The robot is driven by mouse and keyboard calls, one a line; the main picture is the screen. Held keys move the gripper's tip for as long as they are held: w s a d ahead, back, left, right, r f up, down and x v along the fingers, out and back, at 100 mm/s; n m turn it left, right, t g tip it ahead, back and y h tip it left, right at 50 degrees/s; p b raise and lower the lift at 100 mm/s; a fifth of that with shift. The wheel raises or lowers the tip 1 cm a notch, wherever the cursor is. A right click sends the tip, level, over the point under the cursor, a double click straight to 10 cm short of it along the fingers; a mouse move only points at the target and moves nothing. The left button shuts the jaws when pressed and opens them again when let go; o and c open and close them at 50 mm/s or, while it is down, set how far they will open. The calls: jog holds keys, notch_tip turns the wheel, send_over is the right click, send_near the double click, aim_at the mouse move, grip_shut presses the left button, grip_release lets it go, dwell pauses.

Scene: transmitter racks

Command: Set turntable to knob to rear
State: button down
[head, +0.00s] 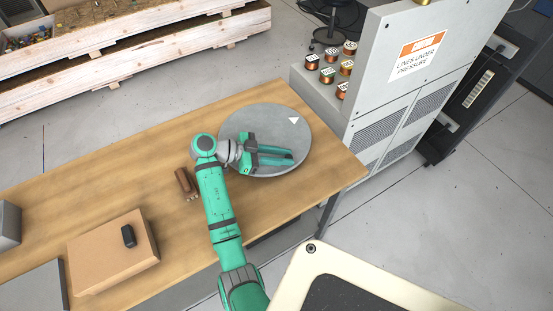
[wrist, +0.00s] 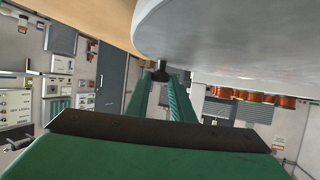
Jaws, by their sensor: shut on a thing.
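The turntable (head: 262,118) is a round grey disc on the wooden table, with a white triangle mark (head: 293,120) near its right edge. My gripper (head: 291,158) reaches over the disc from the left, its green fingers pointing right toward the near right rim. In the wrist view the disc's pale surface (wrist: 235,35) fills the top right. There a small dark knob (wrist: 160,73) sits by the disc's edge, between the tips of my green fingers (wrist: 162,88), which are shut on it. The knob is hidden by my gripper in the head view.
A brown object (head: 185,182) lies left of my arm on the table (head: 120,180). A cardboard box (head: 95,262) with a black item (head: 128,236) on it stands front left. A grey cabinet (head: 400,80) with several copper coils (head: 328,75) stands behind the table's right end.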

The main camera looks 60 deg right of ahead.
jog(key=shift+w+a+f, duration=0.1)
jog(key=shift+w+a, duration=0.15)
jog(key=shift+a, duration=0.05)
jog(key=shift+w+a, duration=0.1)
jog(key=shift+w, duration=0.05)
jog(key=c, duration=1.6)
grip_release()
jog(key=shift+o, duration=0.2)
jog(key=v, duration=1)
jog(key=shift+w+a, duration=0.15)
jog(key=shift+w, duration=0.15)
